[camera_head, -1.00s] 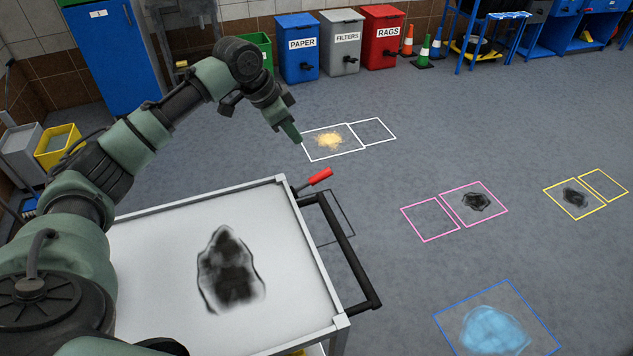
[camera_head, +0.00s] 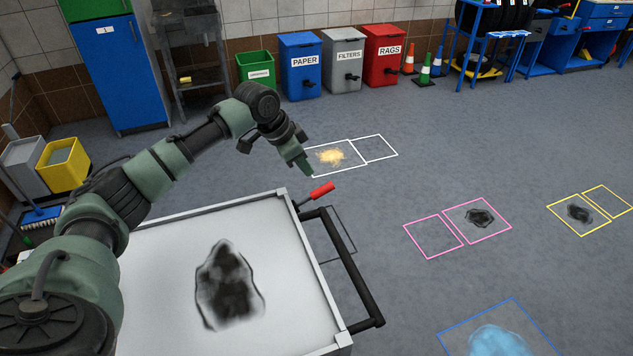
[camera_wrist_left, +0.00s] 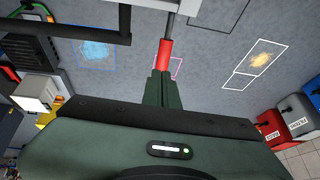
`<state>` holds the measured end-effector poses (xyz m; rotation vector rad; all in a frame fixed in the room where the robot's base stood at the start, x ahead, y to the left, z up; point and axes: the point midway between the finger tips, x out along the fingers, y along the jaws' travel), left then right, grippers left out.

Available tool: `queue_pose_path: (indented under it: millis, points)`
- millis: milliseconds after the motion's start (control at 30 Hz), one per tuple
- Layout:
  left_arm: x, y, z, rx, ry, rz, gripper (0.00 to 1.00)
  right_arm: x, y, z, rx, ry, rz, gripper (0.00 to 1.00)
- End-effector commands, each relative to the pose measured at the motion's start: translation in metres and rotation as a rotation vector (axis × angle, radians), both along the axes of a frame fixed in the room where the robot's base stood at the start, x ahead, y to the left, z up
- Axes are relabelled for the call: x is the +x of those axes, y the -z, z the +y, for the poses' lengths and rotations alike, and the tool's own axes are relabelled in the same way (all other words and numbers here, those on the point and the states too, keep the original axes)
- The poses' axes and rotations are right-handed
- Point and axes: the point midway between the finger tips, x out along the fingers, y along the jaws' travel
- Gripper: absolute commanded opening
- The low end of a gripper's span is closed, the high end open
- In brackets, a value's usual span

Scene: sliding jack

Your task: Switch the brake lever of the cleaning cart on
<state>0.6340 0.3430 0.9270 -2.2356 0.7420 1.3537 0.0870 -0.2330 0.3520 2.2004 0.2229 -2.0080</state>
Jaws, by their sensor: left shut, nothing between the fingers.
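The cleaning cart (camera_head: 150,270) stands at the lower left with a white top and a dark stain on it. Its brake lever (camera_head: 322,190) has a red grip and sticks out at the far right corner, beside the black push handle (camera_head: 350,265). My left gripper (camera_head: 305,168) is shut and empty, just beyond and above the red grip. In the left wrist view the shut fingers (camera_wrist_left: 160,82) point at the red grip (camera_wrist_left: 165,56), and their tips overlap its near end in the picture. I cannot tell whether they touch. My right gripper is not in view.
The floor right of the cart is open, with outlined patches of yellow powder (camera_head: 331,157), dark stains (camera_head: 480,218) and blue liquid (camera_head: 497,342). Several bins, such as the blue paper bin (camera_head: 301,75), stand along the back wall. A blue cabinet (camera_head: 133,75) stands at the back left.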

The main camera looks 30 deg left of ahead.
Motion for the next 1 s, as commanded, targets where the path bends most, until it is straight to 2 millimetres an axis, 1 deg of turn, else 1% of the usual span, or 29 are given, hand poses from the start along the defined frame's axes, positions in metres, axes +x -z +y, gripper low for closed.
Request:
queue_pose_path:
  millis: [33,200,400,600,1000]
  points:
    - [0.004,0.01,-0.003,-0.003,-0.001,0.005,0.0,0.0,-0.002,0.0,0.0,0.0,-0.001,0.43]
    - [0.017,0.042,-0.011,-0.001,-0.001,0.005,0.0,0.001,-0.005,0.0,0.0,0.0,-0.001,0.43]
    - [0.03,0.068,-0.014,-0.001,-0.001,0.002,0.0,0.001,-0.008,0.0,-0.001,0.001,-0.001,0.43]
    - [0.035,0.078,-0.014,0.0,-0.001,0.001,0.0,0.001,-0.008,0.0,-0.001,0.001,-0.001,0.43]
    - [0.035,0.078,-0.014,0.002,0.0,0.004,0.0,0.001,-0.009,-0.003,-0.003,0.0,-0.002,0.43]
